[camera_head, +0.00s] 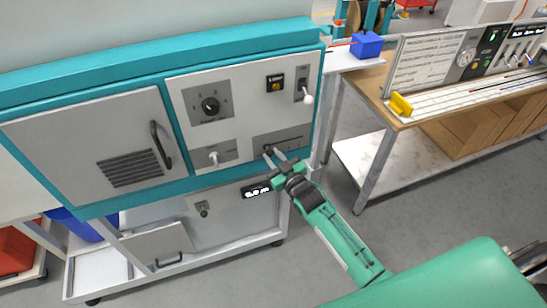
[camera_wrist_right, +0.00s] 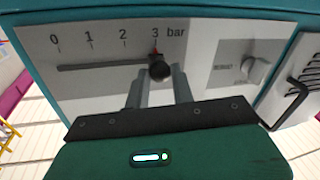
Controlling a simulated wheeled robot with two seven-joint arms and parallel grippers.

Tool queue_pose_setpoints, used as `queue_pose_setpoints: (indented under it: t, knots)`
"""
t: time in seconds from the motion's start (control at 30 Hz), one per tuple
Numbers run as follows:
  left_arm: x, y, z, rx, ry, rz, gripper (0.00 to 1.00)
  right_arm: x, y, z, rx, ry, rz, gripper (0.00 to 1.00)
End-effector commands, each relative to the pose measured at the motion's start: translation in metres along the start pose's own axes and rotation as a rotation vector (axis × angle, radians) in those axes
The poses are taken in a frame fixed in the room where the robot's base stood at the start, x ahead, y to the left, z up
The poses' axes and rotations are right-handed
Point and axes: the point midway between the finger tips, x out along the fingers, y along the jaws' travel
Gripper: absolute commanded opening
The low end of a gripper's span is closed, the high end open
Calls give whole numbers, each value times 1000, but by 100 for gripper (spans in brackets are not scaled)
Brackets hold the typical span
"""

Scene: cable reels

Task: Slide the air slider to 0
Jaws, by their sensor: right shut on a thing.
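The air slider is a dark slot (camera_wrist_right: 105,67) on a grey plate, with a scale from 0 to 3 bar. My right gripper (camera_head: 273,152) reaches the slider plate (camera_head: 292,135) low on the right part of the machine's front panel. In the right wrist view its two grey fingers (camera_wrist_right: 159,84) are shut on the knob, and the fingertips partly cover it. My left gripper is not in view.
A second plate with a pale knob (camera_head: 213,157) sits beside the slider. A dial (camera_head: 210,105), an orange switch (camera_head: 274,84) and a white-tipped lever (camera_head: 307,98) are above. A door handle (camera_head: 160,145) sticks out to the left. A workbench (camera_head: 372,98) stands to the right.

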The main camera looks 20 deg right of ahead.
Motion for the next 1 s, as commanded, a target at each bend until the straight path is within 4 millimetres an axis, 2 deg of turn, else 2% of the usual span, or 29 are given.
queue_pose_setpoints:
  t: [0.17,0.4,0.6,0.77,1.0]
  knots:
    - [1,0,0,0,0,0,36,-5,24,6,-6,-2,1,0]
    - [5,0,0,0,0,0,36,-15,73,16,-8,-1,1,0]
    - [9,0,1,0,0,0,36,-22,107,22,-4,-1,1,0]
    - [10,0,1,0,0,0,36,-24,118,23,-1,0,1,0]
    - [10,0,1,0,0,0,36,-24,121,23,-1,-1,3,0]
